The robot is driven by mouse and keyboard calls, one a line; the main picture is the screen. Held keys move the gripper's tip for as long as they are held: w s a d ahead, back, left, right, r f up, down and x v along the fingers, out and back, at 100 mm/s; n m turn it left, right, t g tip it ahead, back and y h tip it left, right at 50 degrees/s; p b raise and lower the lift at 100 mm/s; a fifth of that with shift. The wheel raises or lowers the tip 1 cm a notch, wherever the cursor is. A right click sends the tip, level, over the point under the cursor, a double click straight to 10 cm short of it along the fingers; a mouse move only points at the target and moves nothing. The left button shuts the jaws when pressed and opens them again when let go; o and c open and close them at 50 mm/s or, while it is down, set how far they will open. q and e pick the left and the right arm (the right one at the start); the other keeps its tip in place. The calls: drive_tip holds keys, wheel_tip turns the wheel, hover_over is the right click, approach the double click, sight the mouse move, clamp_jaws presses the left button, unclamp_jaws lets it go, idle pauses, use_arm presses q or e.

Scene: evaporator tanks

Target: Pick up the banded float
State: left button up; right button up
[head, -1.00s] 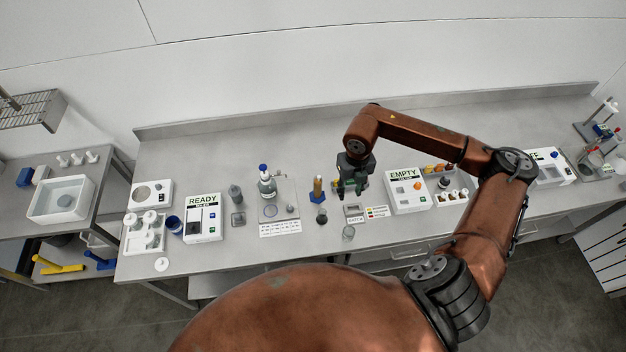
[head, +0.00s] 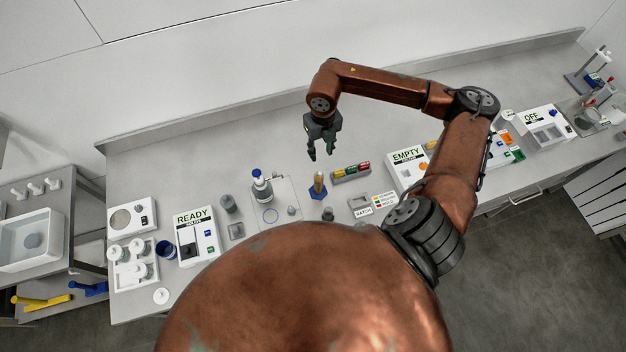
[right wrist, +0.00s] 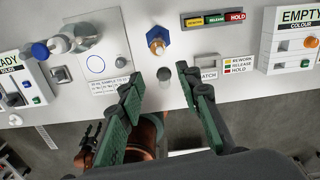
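An amber-tan upright piece (head: 319,181) stands in a blue hexagonal base (head: 317,193) on the bench. It may be the banded float, but its bands are too small to make out. In the right wrist view the amber piece (right wrist: 157,43) shows beyond the fingertips, roughly centred between them. My right gripper (head: 321,154) is open and empty, above the bench and just behind the piece in the head view. Its green-padded fingers (right wrist: 159,78) are well apart.
A small dark-topped vial (head: 328,214) stands close in front of the blue base. A blue-capped bottle (head: 262,188) is to the left. A rack with yellow, green and red pieces (head: 351,172) and an EMPTY box (head: 406,167) are to the right.

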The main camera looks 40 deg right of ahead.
drive_tip(key=b, duration=0.4)
hover_over(320, 173)
wheel_tip(320, 173, down, 5)
drive_tip(key=shift+w+d+f+b, duration=0.1)
drive_tip(key=shift+f+b, duration=0.45)
drive_tip(key=shift+b, duration=0.15)
drive_tip(key=shift+f, duration=0.45)
drive_tip(key=shift+f+p, duration=0.3)
drive_tip(key=shift+f, duration=0.15)
wheel_tip(320, 173, down, 5)
drive_tip(key=shift+f+p, duration=0.1)
drive_tip(key=shift+p, duration=1.1)
drive_tip(key=shift+f, duration=0.4)
use_arm(q)
wheel_tip(320, 173, down, 3)
drive_tip(key=shift+s+f, duration=0.1)
use_arm(e)
drive_tip(key=shift+c, duration=0.3)
clamp_jaws()
